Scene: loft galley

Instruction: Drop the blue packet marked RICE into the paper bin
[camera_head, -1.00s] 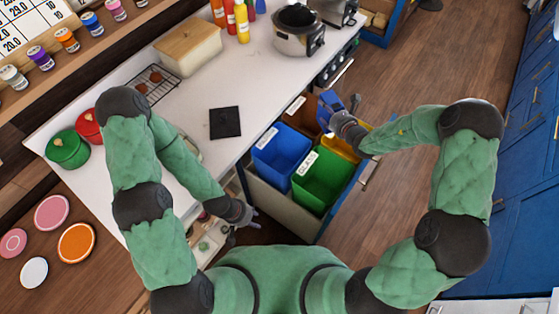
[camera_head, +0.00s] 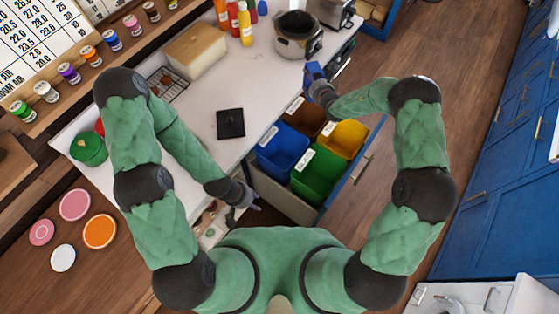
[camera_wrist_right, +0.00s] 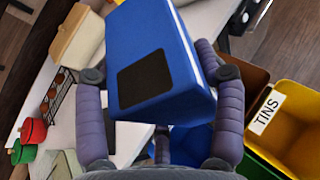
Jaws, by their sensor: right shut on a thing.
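A blue packet (camera_head: 314,72) is held in my right gripper (camera_head: 318,84), above the counter's edge behind the bins. In the right wrist view the packet (camera_wrist_right: 152,50) sits between both fingers and shows a dark panel; no RICE lettering is readable. A blue bin (camera_head: 282,152) with a white label stands front left in the open drawer; its label is too small to read now. In the right wrist view part of the blue bin (camera_wrist_right: 190,146) shows below the packet. My left gripper (camera_head: 252,198) is low beside the drawer, with nothing seen in it; its jaw opening is unclear.
The drawer also holds a green bin (camera_head: 316,175), a brown bin (camera_head: 305,114) and a yellow bin (camera_head: 345,137), labelled TINS in the wrist view. A slow cooker (camera_head: 298,38), bottles and a black square (camera_head: 230,123) are on the counter (camera_head: 200,95).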

